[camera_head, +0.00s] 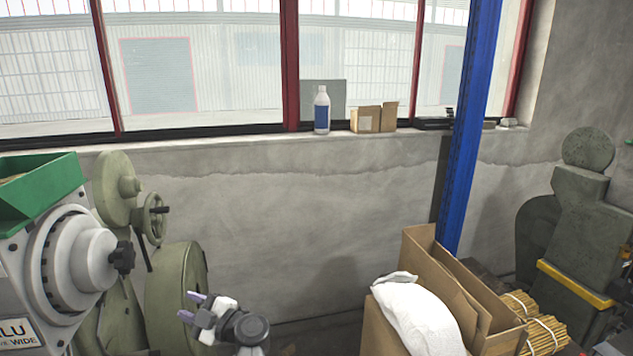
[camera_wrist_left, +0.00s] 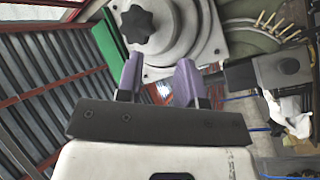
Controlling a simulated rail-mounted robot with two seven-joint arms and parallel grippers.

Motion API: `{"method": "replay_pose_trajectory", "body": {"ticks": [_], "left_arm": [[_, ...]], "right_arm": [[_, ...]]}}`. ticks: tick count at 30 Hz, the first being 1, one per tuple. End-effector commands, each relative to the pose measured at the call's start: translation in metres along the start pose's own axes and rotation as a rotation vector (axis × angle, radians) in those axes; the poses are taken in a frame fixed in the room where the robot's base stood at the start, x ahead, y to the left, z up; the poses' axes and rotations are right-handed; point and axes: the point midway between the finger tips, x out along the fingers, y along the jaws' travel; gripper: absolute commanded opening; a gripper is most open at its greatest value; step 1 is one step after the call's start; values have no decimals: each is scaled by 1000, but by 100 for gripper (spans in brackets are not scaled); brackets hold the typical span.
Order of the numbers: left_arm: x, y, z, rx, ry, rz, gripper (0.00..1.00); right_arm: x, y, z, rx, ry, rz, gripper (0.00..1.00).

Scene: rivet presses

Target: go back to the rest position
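My left gripper (camera_head: 189,306) is in the lower left of the head view, in front of the green rivet press (camera_head: 172,290). Its two purple fingers are apart with nothing between them. In the left wrist view the same open fingers (camera_wrist_left: 157,75) point towards the press's round grey housing (camera_wrist_left: 178,30) and its black star knob (camera_wrist_left: 137,24). I cannot tell the exact distance, but no contact shows. My right gripper is not in view.
A green hopper (camera_head: 38,190) tops the press at the left. An open cardboard box (camera_head: 445,265) with a white sack (camera_head: 415,315) stands lower right, near a blue post (camera_head: 468,130). Another dark green machine (camera_head: 580,230) is at far right. A bottle (camera_head: 321,112) stands on the windowsill.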

Motion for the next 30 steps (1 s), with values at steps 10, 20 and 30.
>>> {"method": "replay_pose_trajectory", "body": {"ticks": [10,20,30], "left_arm": [[-4,114,-10,-258,-369,586,34],[-40,175,-77,-183,-716,1004,34],[-83,60,-106,337,-1066,1018,34]], "right_arm": [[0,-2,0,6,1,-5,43],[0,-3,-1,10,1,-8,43],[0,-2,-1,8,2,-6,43]]}}
